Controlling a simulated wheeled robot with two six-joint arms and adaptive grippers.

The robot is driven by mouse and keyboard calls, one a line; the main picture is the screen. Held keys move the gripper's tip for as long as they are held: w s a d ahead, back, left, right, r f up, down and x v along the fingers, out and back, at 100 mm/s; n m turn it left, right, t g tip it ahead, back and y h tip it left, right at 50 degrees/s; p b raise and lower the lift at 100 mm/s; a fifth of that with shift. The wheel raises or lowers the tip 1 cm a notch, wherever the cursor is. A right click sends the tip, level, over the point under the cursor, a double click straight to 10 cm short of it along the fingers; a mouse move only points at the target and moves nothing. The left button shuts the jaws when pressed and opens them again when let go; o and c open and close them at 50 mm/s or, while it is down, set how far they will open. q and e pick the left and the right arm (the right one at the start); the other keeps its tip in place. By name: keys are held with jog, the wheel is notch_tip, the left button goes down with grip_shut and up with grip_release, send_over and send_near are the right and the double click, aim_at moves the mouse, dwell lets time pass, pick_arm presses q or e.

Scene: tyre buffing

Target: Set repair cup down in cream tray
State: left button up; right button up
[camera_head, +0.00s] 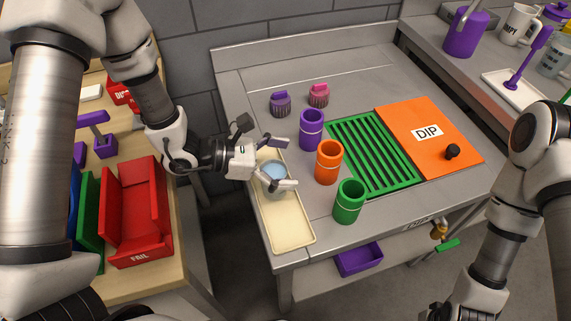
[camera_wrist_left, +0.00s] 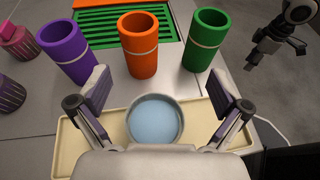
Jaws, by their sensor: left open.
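The repair cup (camera_head: 273,174) is a small grey round cup with a pale blue inside. It is over the cream tray (camera_head: 287,222) in the head view, toward the tray's far end. In the left wrist view the cup (camera_wrist_left: 155,120) looks upright, with the cream tray (camera_wrist_left: 77,142) around it. My left gripper (camera_head: 281,163) is open, with one finger on either side of the cup. In the left wrist view, gaps show between the cup and both fingers (camera_wrist_left: 159,108). My right gripper shows at the upper right of the left wrist view (camera_wrist_left: 280,52), away from the cup.
Purple (camera_head: 311,130), orange (camera_head: 328,162) and green (camera_head: 349,201) cylinders stand right of the tray. Behind them are a green grate (camera_head: 370,153) and an orange DIP lid (camera_head: 427,137). Purple and pink knobbed caps (camera_head: 280,104) stand at the back. A red FAIL bin (camera_head: 137,222) is at left.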

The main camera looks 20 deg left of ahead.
pick_arm(q)
jog(key=shift+d+r, duration=0.2)
jog(key=shift+r, duration=0.8)
jog(key=shift+d+r, duration=0.2)
jog(key=shift+r, duration=0.75)
